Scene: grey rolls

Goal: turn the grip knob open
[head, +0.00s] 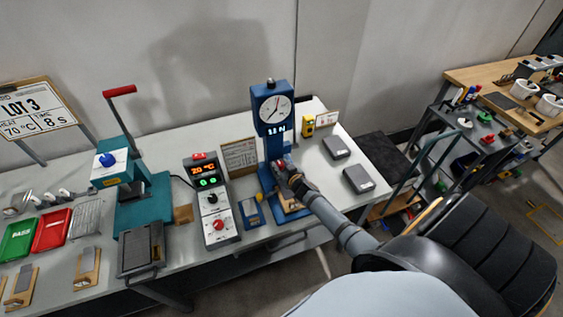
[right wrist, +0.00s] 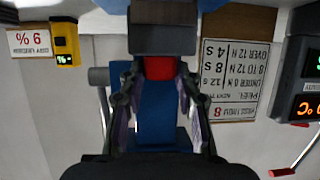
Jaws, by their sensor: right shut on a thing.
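The blue tester (head: 271,148) with a round dial gauge stands on the grey bench. A small red part (right wrist: 159,68), which I take for the grip knob, shows below a dark block (right wrist: 162,30) in the right wrist view. My right gripper (head: 290,172) reaches in to the tester's lower front. In the right wrist view its fingers (right wrist: 158,82) stand on both sides of the red part and are shut on it. The fingers hide its sides, and how far it is turned cannot be told. My left gripper is not in view.
A control box (head: 212,200) with lit displays and a printed card (head: 240,157) stand left of the tester. A yellow meter (head: 308,125) and two grey blocks (head: 358,180) lie to its right. A teal press (head: 125,185) stands farther left.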

